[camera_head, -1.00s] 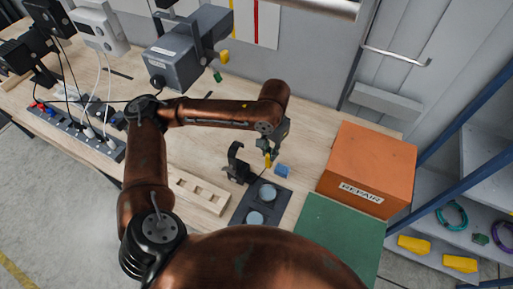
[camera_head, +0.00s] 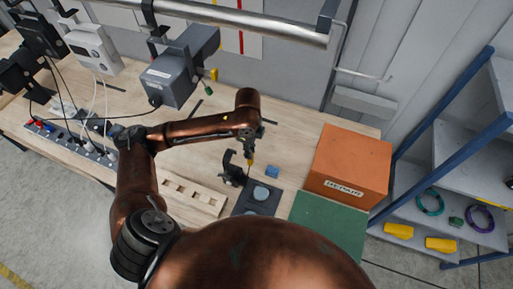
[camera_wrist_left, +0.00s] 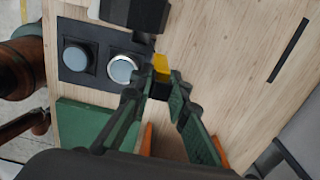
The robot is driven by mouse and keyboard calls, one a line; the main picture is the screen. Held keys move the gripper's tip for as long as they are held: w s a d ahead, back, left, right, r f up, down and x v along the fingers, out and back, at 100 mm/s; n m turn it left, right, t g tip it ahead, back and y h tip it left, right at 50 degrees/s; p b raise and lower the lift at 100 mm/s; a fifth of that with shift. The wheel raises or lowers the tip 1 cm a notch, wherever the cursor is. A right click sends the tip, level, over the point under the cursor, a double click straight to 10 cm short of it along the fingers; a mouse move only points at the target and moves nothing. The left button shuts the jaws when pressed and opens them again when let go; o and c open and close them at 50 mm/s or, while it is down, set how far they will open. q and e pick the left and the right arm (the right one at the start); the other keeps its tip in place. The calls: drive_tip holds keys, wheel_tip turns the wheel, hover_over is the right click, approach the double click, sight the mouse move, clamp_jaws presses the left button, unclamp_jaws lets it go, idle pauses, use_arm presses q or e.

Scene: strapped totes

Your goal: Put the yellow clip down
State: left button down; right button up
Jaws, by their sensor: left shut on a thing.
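The yellow clip (camera_head: 250,163) is between the fingers of my left gripper (camera_head: 249,155), which points down over the wooden bench. In the left wrist view the clip (camera_wrist_left: 161,66) shows its yellow end beyond the fingertips of the gripper (camera_wrist_left: 165,88), with a dark part between them. The clip is close beside a black upright holder (camera_head: 232,170), just right of it in the head view. I cannot tell whether the clip touches the holder or the bench. My right gripper is not in view.
A black plate with round grey discs (camera_head: 260,193) lies in front of the clip. A slotted wooden block (camera_head: 190,194) is left.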

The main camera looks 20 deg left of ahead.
use_arm(q)
drive_tip(key=w+a+f+p, duration=0.2)
drive_tip(key=w+f, duration=0.8)
drive_tip(key=f, duration=0.1)
drive_tip(key=shift+w+f, duration=0.15)
drive_tip(key=shift+f, duration=0.05)
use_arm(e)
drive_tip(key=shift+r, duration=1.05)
use_arm(q)
drive_tip(key=shift+f, duration=0.1)
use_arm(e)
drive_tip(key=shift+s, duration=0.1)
use_arm(q)
drive_tip(key=c, duration=1.9)
unclamp_jaws()
drive_tip(key=shift+a, duration=0.1)
drive_tip(key=shift+c, duration=0.2)
drive_tip(key=shift+o, duration=0.5)
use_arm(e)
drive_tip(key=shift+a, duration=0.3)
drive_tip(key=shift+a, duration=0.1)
